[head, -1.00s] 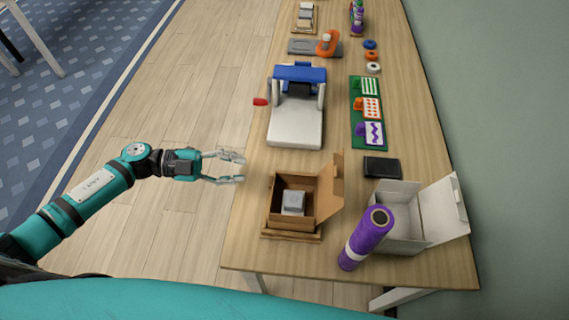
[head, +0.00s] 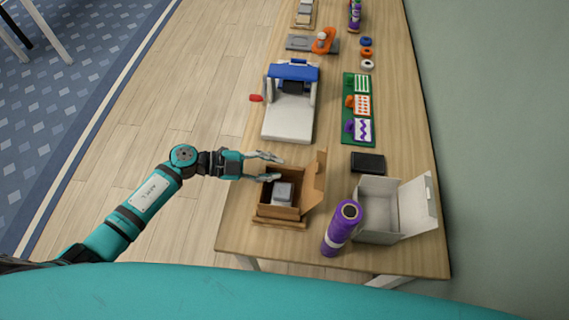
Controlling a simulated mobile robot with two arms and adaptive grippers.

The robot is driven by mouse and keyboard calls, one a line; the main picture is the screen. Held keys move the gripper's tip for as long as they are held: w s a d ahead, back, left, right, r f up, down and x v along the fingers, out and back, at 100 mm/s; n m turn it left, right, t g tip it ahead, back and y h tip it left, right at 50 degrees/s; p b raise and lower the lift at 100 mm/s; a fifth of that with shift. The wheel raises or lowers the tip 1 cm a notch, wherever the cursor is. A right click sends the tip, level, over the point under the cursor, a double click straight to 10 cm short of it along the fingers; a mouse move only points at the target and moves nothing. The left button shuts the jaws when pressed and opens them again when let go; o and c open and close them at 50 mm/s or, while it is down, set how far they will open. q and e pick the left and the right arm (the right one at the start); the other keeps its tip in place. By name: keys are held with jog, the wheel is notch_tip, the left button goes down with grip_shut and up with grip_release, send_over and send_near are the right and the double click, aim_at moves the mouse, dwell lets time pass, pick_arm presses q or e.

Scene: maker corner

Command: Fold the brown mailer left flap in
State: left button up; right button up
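The brown mailer (head: 290,212) stands open on a wooden base near the table's front left edge, with a grey block (head: 283,193) inside it. Its lid flap (head: 316,182) stands up on the right side. My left gripper (head: 278,167) is open, its fingers spread at the mailer's back left corner. The lower finger overlaps the left wall in the picture; I cannot tell whether it touches. The left flap is not clear to see, partly behind the fingers. My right gripper is not in view.
A purple roll (head: 341,228) stands close to the right of the mailer, beside an open white box (head: 383,212). A black wallet-like item (head: 367,163) lies behind them. A white and blue press (head: 289,110) stands behind the mailer. Floor is free at left.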

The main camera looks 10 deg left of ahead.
aim_at(285, 167)
pick_arm(q)
jog(key=x, duration=0.3)
jog(key=shift+d, duration=0.1)
jog(key=shift+d+f, duration=0.1)
jog(key=shift+d, duration=0.1)
grip_shut()
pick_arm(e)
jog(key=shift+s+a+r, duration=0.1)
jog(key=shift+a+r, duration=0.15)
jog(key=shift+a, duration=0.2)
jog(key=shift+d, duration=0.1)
